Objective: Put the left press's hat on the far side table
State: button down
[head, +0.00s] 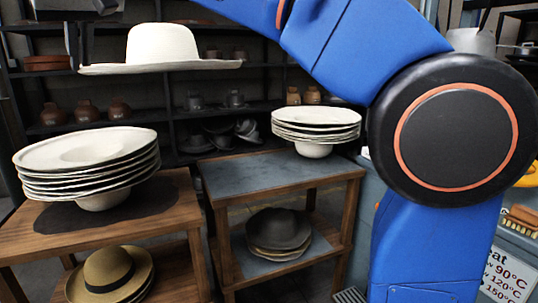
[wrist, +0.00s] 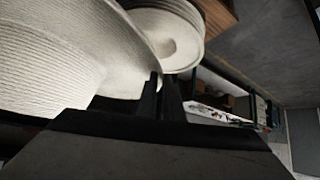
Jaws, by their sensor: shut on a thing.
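My gripper (wrist: 162,95) is shut on the brim of a white hat (head: 162,45), which also fills the left of the wrist view (wrist: 60,50). The hat hangs level in the air, crown up, above and behind the near wooden table (head: 185,190) in the picture. A second table (head: 235,172) with a grey top stands farther back, in the middle. It carries a stack of upside-down white hats (head: 315,125) at its back right; its front left is bare. No hat press can be made out in these frames.
The near table holds another stack of upside-down white hats (head: 85,160). A straw hat (head: 108,275) and grey hats (head: 278,235) lie on the lower shelves. Dark shelves with pots (head: 85,112) line the back. My blue arm covers the right side.

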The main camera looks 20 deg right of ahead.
jog(key=w+d+f+m+h, duration=0.1)
jog(key=w+d+f+m, duration=0.1)
jog(key=w+d+f, duration=0.6)
jog(key=w+d+f+m+h, duration=0.15)
jog(key=w+d+f, duration=0.25)
jog(key=w+d, duration=0.75)
jog(key=shift+n+t, duration=0.25)
jog(key=shift+t, duration=0.15)
jog(key=f, duration=2.8)
jog(key=shift+w+a, duration=0.3)
jog(key=shift+f, duration=0.15)
jog(key=c, duration=1.9)
grip_release()
jog(key=shift+c, duration=0.2)
jog(key=shift+o, duration=0.2)
